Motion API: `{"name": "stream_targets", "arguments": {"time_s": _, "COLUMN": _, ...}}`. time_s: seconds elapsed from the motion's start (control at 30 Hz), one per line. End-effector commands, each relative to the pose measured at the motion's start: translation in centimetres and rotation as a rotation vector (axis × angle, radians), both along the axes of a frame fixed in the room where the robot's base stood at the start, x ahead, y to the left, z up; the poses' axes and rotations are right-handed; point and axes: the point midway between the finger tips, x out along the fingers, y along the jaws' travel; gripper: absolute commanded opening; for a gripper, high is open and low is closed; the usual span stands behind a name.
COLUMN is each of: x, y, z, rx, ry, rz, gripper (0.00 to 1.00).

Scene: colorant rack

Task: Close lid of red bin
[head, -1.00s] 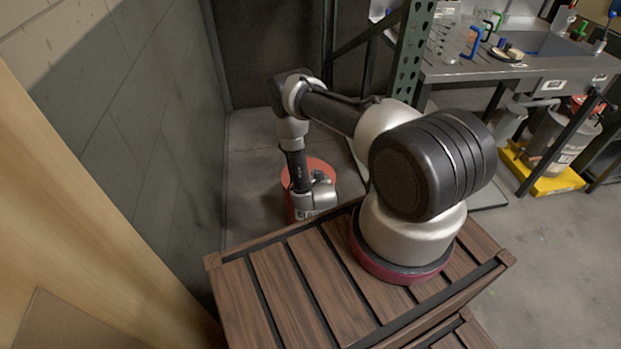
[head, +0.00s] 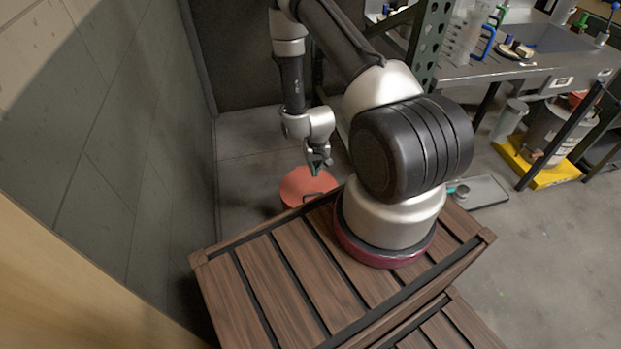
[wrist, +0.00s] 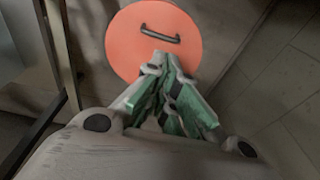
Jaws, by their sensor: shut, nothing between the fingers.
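The red bin's round lid (head: 303,187) shows beyond the wooden slatted top in the head view, partly cut off by its edge. The lid looks flat, with a dark handle on it. The bin body is mostly hidden. The wrist view shows the lid (wrist: 122,40) as a full orange-red disc with its dark handle (wrist: 160,35) across it. My gripper (head: 318,168) is in front of the lid in the head view and appears to be above it, apart from it. In the wrist view my gripper (wrist: 166,66) has its green-padded fingers together and empty, overlapping the lid's lower edge.
The wooden slatted top (head: 270,290) is in front of the bin. A grey block wall (head: 110,130) is on the left. A green perforated post (head: 428,45) and a metal sink bench (head: 500,65) are at the right. Concrete floor is open on the far right.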

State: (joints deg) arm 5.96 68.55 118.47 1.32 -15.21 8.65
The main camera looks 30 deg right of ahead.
Motion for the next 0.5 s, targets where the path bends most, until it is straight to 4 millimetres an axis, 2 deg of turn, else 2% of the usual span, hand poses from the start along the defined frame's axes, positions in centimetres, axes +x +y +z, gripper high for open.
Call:
{"name": "stream_targets", "arguments": {"time_s": 0.17, "x": 0.3, "y": 0.0, "z": -2.7, "rx": 0.000, "ry": 0.001, "rz": 0.000, "gripper": 0.00}}
{"name": "stream_targets", "arguments": {"time_s": 0.5, "x": 1.4, "y": -0.2, "z": -9.8, "rx": 0.000, "ry": -0.002, "rz": -0.001, "gripper": 0.00}}
